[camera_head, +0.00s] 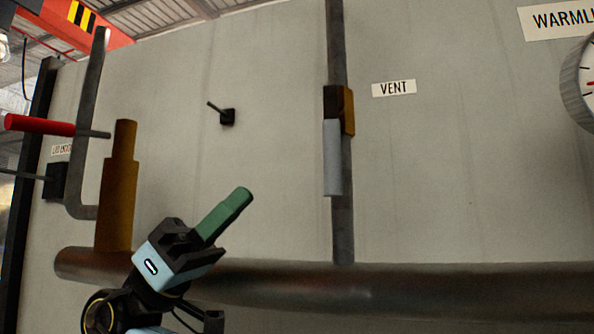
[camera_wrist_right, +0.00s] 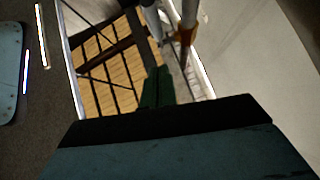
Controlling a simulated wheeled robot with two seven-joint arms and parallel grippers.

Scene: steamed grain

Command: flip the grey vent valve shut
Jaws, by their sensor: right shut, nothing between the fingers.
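The grey vent valve handle (camera_head: 332,158) hangs straight down alongside the vertical pipe, right of centre in the head view. Its dark and brass-coloured body (camera_head: 345,108) sits on the pipe just above it, left of the VENT label (camera_head: 394,88). My right gripper (camera_head: 240,196) is below and left of the handle, clearly apart from it. Its green fingers are shut together and empty, pointing up and right. The fingers also show in the wrist view (camera_wrist_right: 157,88). The vent handle cannot be made out surely in the wrist view. My left gripper is not in view.
A thick horizontal pipe (camera_head: 430,288) runs along the bottom, behind my right gripper. A brass fitting (camera_head: 117,190) and a red-handled lever (camera_head: 38,125) stand at the left. A small dark knob (camera_head: 228,117) projects from the wall. A gauge (camera_head: 580,85) is at the right edge.

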